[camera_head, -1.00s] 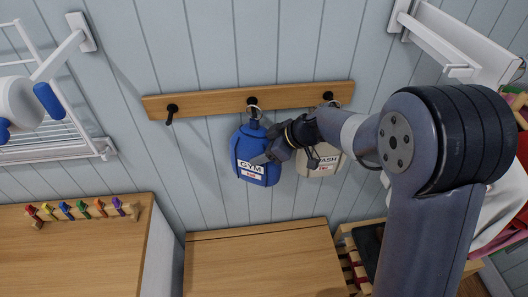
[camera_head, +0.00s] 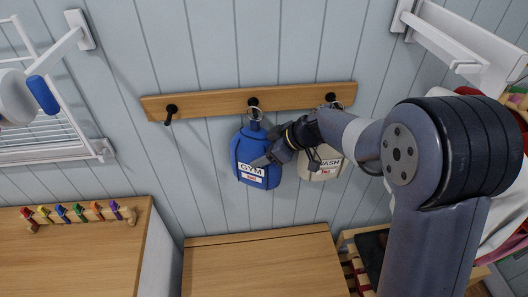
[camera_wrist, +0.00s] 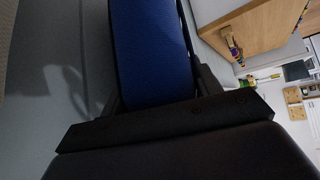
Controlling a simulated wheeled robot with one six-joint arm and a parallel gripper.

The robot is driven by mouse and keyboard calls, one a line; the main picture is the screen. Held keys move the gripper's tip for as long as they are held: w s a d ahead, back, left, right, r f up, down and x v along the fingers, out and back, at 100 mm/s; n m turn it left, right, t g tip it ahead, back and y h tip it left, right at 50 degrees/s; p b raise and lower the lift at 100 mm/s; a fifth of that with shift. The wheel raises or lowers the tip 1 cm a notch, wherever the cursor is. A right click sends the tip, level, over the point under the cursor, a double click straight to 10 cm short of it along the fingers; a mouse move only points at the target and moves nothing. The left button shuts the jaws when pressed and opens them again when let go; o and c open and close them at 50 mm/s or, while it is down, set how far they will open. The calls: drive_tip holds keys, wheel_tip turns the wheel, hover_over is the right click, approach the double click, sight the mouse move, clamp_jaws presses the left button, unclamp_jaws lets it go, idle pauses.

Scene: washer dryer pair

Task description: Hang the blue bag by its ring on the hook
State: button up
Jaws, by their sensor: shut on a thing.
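The blue bag (camera_head: 250,143), labelled GYM, is upright against the wall below the middle hook (camera_head: 253,102) of a wooden rail. Its ring (camera_head: 255,112) shows at that hook; whether the ring is around the hook or only in front of it I cannot tell. My gripper (camera_head: 270,158) reaches in from the right and is shut on the bag's body. In the wrist view the blue bag (camera_wrist: 153,50) fills the space between the fingers; its ring and the hook are outside that view.
A pale bag (camera_head: 322,160) hangs from the right hook (camera_head: 331,98), close behind my gripper. The left hook (camera_head: 171,109) is empty. A white drying rack (camera_head: 60,120) is at left, a white shelf bracket (camera_head: 440,40) at upper right. Wooden worktops (camera_head: 255,265) lie below.

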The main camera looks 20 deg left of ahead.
drive_tip(key=o, duration=1.5)
drive_tip(key=b+v, duration=0.2)
drive_tip(key=v, duration=0.8)
drive_tip(key=shift+d+r, duration=0.25)
drive_tip(key=shift+r, duration=0.05)
drive_tip(key=p+x, duration=0.2)
drive_tip(key=x, duration=0.8)
drive_tip(key=shift+s+a+f, duration=0.1)
drive_tip(key=shift+a+f, duration=0.05)
drive_tip(key=shift+a, duration=0.05)
drive_tip(key=shift+a+p, duration=0.1)
drive_tip(key=shift+p, duration=0.4)
drive_tip(key=shift+s+d+r+p, duration=0.2)
drive_tip(key=shift+r+p, duration=0.05)
drive_tip(key=shift+p, duration=0.45)
